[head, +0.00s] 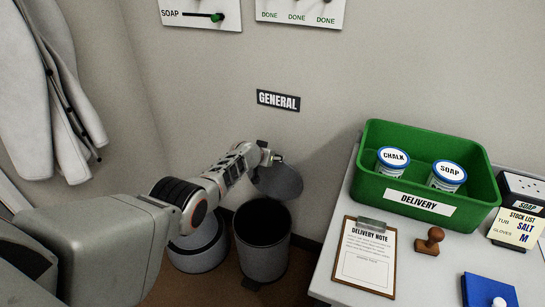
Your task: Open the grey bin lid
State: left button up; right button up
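The grey bin (262,264) stands on the floor against the wall, below the GENERAL sign. Its round grey lid (282,183) is raised and tilted up at the back, and the dark inside of the bin shows. My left gripper (270,157) is at the upper left edge of the lid, close to the wall. It looks very near or touching the lid; I cannot tell which. Its fingers are too small and turned away to tell whether they are open or shut. My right gripper is not in view.
A second round grey container (200,250) stands left of the bin, partly behind my arm. At right a white table (322,268) holds a green DELIVERY crate (474,212) with two tubs, a clipboard (364,257), a stamp (430,240) and a blue pad (480,292). White coats (45,90) hang at left.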

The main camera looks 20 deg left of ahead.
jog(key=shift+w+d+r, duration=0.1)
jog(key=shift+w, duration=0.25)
pick_arm(q)
jog(key=o, duration=1.4)
jog(key=shift+f, duration=0.1)
jog(key=o, duration=0.3)
jog(key=shift+w+f, duration=0.25)
jog(key=shift+w, duration=0.05)
jog(key=v, duration=1.2)
jog(key=shift+r, duration=0.2)
